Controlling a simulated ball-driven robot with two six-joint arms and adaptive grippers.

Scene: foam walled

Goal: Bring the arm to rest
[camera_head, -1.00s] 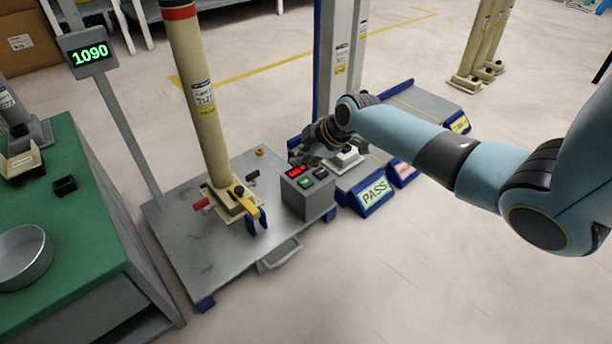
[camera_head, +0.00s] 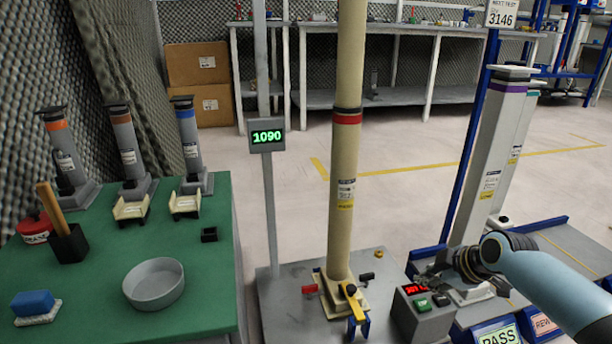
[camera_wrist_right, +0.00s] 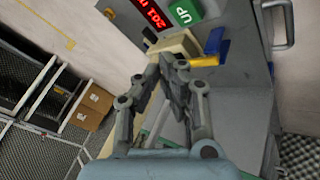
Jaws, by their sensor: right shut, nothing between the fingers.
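My right arm comes in from the lower right in the head view. Its gripper (camera_head: 432,283) is shut and empty, beside and partly overlapping the grey control box (camera_head: 425,318), which has a red display and a green button. In the wrist view the shut fingers (camera_wrist_right: 172,60) meet in front of the box's green UP button (camera_wrist_right: 186,11) and the grey platform (camera_wrist_right: 245,115). I cannot tell whether the fingers touch anything. A tall beige column (camera_head: 341,215) stands upright on the platform, with a yellow-handled clamp (camera_head: 355,303) at its foot. My left gripper is not in view.
A post display (camera_head: 266,136) reads 1090. A green table (camera_head: 205,300) at left holds a round metal dish (camera_head: 153,286) and several small columns. A grey column (camera_head: 492,160) stands behind my gripper. A PASS sign (camera_head: 500,338) is at lower right. Open floor lies behind the platform.

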